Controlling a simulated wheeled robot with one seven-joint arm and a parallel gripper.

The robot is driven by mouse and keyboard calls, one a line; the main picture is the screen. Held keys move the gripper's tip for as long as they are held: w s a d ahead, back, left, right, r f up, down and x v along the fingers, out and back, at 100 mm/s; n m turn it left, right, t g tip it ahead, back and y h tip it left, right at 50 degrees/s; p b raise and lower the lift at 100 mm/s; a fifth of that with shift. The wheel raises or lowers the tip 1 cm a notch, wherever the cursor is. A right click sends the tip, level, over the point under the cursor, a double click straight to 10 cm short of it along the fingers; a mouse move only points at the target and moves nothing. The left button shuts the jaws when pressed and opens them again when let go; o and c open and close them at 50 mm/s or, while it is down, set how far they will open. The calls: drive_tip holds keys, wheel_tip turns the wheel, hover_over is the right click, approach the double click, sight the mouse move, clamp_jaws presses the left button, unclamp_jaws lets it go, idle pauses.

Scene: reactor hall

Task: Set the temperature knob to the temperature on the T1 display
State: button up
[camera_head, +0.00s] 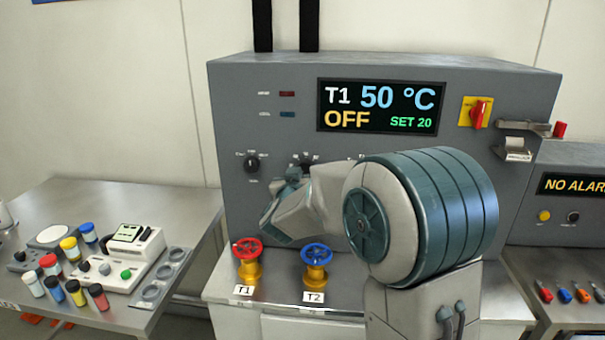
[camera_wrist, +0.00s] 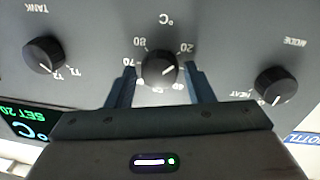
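The temperature knob (camera_wrist: 160,68), black and round with a °C scale, sits in the middle of the wrist view, which is upside down to the panel. In the head view only its top (camera_head: 306,159) shows above my gripper (camera_head: 294,173). In the wrist view my gripper (camera_wrist: 161,82) is open, one finger on each side of the knob, with a small gap at both sides. The knob's pointer direction is hard to read. The display (camera_head: 381,107) reads T1 50 °C, OFF, and SET 20 in green.
The mode knob (camera_wrist: 276,85) and tank knob (camera_wrist: 44,54) flank it. A red valve wheel (camera_head: 247,249) and a blue one (camera_head: 316,254) stand below the panel. A red switch (camera_head: 480,113) is at upper right. A side table (camera_head: 60,205) holds vials and an instrument.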

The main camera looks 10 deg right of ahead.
drive_tip(key=c, duration=0.6)
drive_tip(key=shift+f+m+b, duration=0.1)
drive_tip(key=shift+m+b, duration=0.2)
drive_tip(key=shift+b, duration=0.05)
